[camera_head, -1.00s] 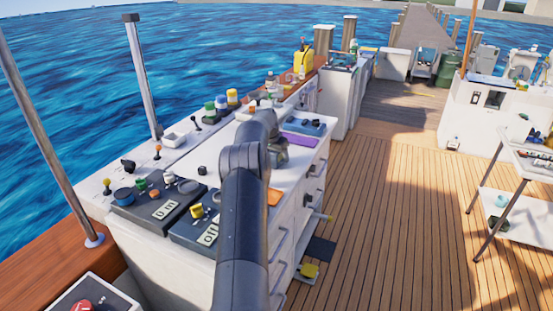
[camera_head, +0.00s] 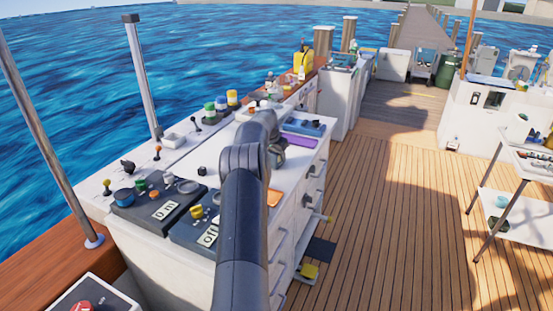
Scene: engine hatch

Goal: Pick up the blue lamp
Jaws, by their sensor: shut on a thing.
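My dark arm reaches over the white counter (camera_head: 215,160). My gripper (camera_head: 277,155) is partly in view at its far end, low over the counter top. The fingertips and what they hold are hidden behind the arm. I cannot make out a blue lamp with certainty. A round blue piece (camera_head: 123,196) sits on the left dark console, well left of the gripper. A blue tray-like item (camera_head: 303,127) with dark pieces on it lies just beyond the gripper, apart from it as far as I can see.
A flat purple item (camera_head: 298,142) lies beside the gripper, and an orange one (camera_head: 274,198) nearer me. Dark consoles (camera_head: 160,212) with knobs fill the near left end. Capped jars (camera_head: 221,104) stand along the back. The wooden deck (camera_head: 390,220) to the right is mostly clear.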

